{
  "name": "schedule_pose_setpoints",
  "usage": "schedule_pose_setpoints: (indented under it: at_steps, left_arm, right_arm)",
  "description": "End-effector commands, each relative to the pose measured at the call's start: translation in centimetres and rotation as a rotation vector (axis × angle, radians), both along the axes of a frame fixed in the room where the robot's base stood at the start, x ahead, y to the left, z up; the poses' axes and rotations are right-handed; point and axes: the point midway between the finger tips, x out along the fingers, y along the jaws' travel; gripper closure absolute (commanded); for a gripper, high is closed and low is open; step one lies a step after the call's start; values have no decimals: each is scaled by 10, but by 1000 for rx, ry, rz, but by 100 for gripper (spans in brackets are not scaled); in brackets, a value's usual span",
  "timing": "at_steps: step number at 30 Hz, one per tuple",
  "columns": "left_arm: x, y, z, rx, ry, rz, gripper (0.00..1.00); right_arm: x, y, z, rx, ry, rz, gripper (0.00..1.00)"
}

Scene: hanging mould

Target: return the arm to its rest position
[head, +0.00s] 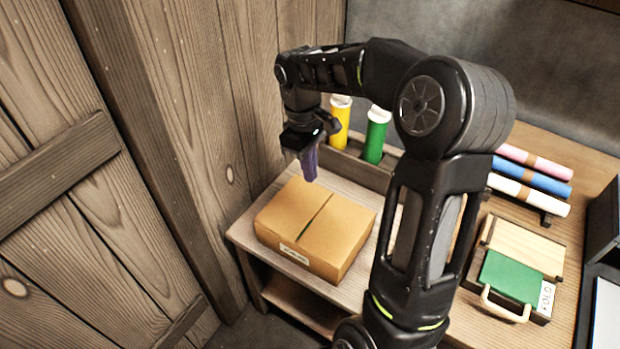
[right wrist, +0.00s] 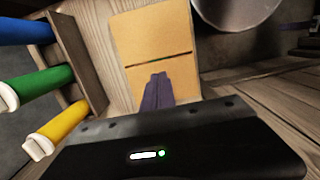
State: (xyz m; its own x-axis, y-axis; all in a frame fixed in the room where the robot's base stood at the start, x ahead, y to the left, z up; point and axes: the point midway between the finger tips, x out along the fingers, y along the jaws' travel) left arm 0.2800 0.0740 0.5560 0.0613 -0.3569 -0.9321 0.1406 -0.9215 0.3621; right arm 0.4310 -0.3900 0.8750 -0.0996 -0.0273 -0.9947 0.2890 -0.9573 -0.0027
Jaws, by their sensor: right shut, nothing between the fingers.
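My right gripper (head: 309,163) is shut and empty, with purple fingers pointing down above the back left part of a closed cardboard box (head: 316,226). My right arm reaches across the middle of the head view and hides part of the bench. In the right wrist view the shut fingers (right wrist: 158,92) show in front of the box (right wrist: 150,35). I cannot tell the exact gap between the fingertips and the box top. My left gripper is not in view.
A rack (head: 350,165) behind the box holds a yellow tube (head: 340,125) and a green tube (head: 375,138); the wrist view also shows a blue tube (right wrist: 25,32). Rolls, including a blue one (head: 545,178), and a wooden case (head: 525,257) lie right. A plank wall (head: 190,130) stands close left.

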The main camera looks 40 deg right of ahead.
Motion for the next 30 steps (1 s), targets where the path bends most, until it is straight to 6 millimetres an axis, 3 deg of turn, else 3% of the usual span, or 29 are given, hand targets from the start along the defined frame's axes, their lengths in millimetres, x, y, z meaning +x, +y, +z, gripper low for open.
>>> schedule_pose_setpoints:
  at_steps: [17, 20, 23, 26, 29, 30]
  left_arm:
    - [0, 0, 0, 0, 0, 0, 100]
    - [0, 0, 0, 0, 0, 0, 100]
    - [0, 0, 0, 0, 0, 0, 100]
    - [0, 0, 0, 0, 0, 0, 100]
    - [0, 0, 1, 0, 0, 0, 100]
    - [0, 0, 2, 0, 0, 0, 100]
  right_arm:
    - [0, 0, 0, 0, 0, -4, 100]
    - [9, -1, -1, -5, -36, -24, 100]
    - [30, 2, -4, -1, -129, -59, 100]
    - [57, 16, -19, 32, -255, -114, 100]
    - [83, 51, -58, 111, -365, -184, 100]
    - [89, 72, -80, 154, -396, -218, 100]
